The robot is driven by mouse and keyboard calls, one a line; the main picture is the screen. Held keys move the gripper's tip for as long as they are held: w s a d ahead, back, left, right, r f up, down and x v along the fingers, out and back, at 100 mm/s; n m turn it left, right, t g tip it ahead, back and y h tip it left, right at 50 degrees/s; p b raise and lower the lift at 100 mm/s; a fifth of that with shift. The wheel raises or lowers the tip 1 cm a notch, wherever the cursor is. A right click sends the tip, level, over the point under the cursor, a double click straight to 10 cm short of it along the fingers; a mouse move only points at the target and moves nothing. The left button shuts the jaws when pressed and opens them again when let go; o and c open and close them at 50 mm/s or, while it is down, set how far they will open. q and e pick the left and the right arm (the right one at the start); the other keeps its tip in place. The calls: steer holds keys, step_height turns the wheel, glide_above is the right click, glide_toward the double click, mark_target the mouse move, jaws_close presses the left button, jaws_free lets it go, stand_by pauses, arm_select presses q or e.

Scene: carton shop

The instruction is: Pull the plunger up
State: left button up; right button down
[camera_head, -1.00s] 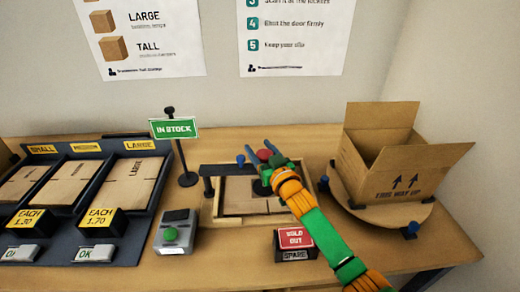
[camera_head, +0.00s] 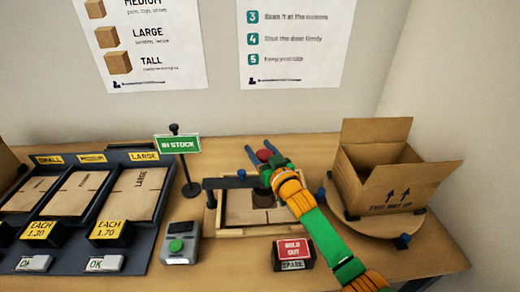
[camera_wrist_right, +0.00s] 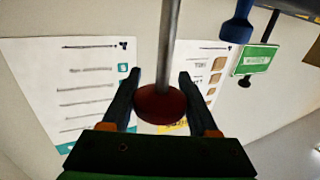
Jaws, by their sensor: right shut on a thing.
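The plunger has a round red knob (camera_head: 264,155) on top, which also shows in the wrist view (camera_wrist_right: 161,104) with a grey rod (camera_wrist_right: 171,45) running from it. Its dark foot (camera_head: 263,201) shows above the cardboard in a wooden frame (camera_head: 221,216). My right gripper (camera_head: 261,152) is at the top of the plunger. Its two fingers (camera_wrist_right: 160,90) stand on either side of the knob and are shut on it. The gripper hides part of the rod in the head view. My left gripper is out of view.
A dark bar (camera_head: 228,183) with a blue knob (camera_head: 241,173) crosses the frame. An open carton (camera_head: 365,175) stands on a round board at right.

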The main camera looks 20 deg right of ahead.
steer(key=shift+c, duration=2.2)
jaws_free()
steer(key=shift+r, duration=0.3)
steer(key=shift+s, duration=0.15)
steer(key=s, duration=0.7)
steer(key=shift+d, duration=0.4)
